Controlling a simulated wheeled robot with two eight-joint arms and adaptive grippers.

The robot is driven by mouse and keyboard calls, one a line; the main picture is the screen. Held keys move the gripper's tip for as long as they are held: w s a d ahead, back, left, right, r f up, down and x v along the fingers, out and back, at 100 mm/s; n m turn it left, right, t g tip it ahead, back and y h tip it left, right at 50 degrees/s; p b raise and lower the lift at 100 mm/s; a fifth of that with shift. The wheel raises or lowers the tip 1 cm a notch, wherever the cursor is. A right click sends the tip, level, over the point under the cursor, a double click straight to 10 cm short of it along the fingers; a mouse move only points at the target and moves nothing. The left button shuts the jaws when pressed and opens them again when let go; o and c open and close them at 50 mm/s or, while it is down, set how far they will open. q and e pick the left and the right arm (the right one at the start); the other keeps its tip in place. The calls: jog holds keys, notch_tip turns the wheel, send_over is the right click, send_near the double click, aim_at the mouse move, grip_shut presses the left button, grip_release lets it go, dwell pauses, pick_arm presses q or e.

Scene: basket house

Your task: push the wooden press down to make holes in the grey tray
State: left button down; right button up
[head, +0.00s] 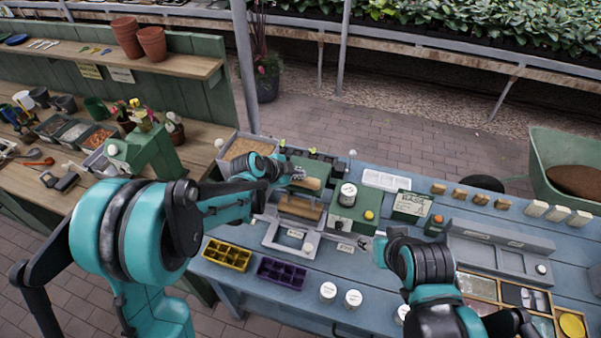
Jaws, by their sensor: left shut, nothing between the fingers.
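The wooden press (300,207) is a brown bar on a grey frame on the blue bench. A lighter wooden piece, perhaps its handle, shows at my left gripper (301,180). My left gripper is shut and empty, above and behind the brown bar; I cannot tell whether it touches the press. The grey tray (290,241) appears below the press, in front of the bar; its surface is too small to show holes.
Yellow (227,254) and purple (282,273) cell trays and white jars (328,291) lie in front. A bin of brown material (246,148) stands behind left. A grey trough (500,246) lies right.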

dwell(0.5)
pick_arm(q)
jog(key=shift+r+p, duration=1.4)
jog(key=shift+r, duration=0.75)
notch_tip(320, 180, up, 5)
jog(key=p, duration=0.3)
jog(key=s+a+f+n+y+b, duration=0.2)
jog(key=s+a+f+n+b, duration=0.2)
jog(key=s, duration=0.5)
jog(key=s+a+f+n+y+b, duration=0.2)
jog(key=s+a+f+n+b, duration=0.2)
jog(key=s+a+n+b, duration=0.3)
jog(key=s+a+f+n+y+b, duration=0.2)
jog(key=s+a+f+n+b, duration=0.3)
jog(key=s, duration=0.6)
jog(key=shift+s+a+n+b, duration=0.3)
jog(key=shift+a+n+b, duration=0.35)
jog(key=shift+a+n, duration=0.05)
